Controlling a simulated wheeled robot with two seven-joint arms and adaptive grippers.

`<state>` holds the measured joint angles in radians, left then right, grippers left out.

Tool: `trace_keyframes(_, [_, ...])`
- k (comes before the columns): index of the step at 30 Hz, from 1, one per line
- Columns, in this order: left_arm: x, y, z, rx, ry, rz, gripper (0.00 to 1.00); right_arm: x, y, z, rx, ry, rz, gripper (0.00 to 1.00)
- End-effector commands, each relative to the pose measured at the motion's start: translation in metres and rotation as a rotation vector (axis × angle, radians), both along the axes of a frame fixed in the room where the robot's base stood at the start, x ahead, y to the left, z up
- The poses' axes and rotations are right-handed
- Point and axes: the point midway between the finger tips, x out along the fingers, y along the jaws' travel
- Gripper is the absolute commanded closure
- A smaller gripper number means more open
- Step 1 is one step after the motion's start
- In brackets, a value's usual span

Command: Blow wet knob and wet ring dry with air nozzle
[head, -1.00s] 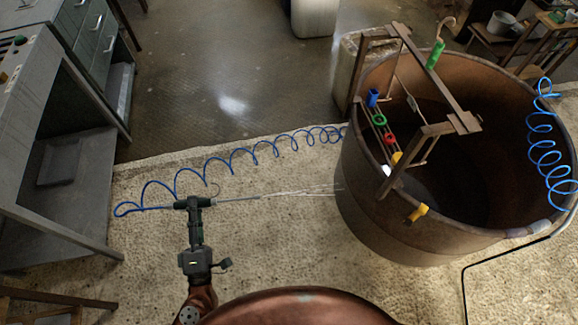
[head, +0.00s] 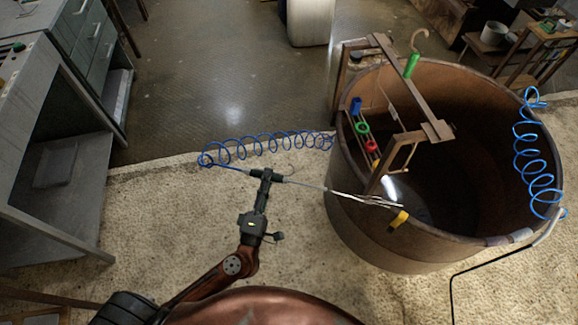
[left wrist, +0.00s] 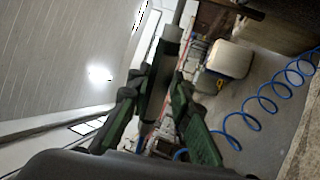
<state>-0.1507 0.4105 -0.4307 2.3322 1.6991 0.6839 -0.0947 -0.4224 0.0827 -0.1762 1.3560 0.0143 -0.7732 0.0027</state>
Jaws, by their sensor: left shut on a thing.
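My left gripper (head: 263,182) is shut on the air nozzle (head: 305,186), whose thin tube points right. White streaks of air leave its tip and cross in front of the tub's near rim, just above a yellow and black piece (head: 398,218). The left wrist view shows the green fingers on both sides of the nozzle body (left wrist: 157,85). On the rack rail sit a blue piece (head: 356,105), a green ring (head: 362,127) and a red ring (head: 371,146), with a yellow bit beyond. I cannot tell which knob or ring is wet. My right gripper is out of view.
A large brown tub (head: 375,245) carries a wooden rack frame (head: 408,80) with a green-handled hook (head: 411,66). A blue coiled hose (head: 265,145) runs from the nozzle to the tub; another coil (head: 535,155) hangs at right. A grey bench (head: 50,120) stands left.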

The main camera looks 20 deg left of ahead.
Motion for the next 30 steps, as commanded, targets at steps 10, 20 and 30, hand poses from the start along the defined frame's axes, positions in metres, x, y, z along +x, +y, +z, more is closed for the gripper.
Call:
trace_keyframes(10, [0.071,0.028,-0.035,-0.049,0.133,0.354,1.0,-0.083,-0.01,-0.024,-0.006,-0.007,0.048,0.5])
trace_keyframes(20, [0.087,0.014,-0.063,-0.073,0.188,0.46,1.0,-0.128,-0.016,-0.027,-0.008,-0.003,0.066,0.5])
trace_keyframes(30, [0.106,-0.014,-0.069,-0.073,0.189,0.459,1.0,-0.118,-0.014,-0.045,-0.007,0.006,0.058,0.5])
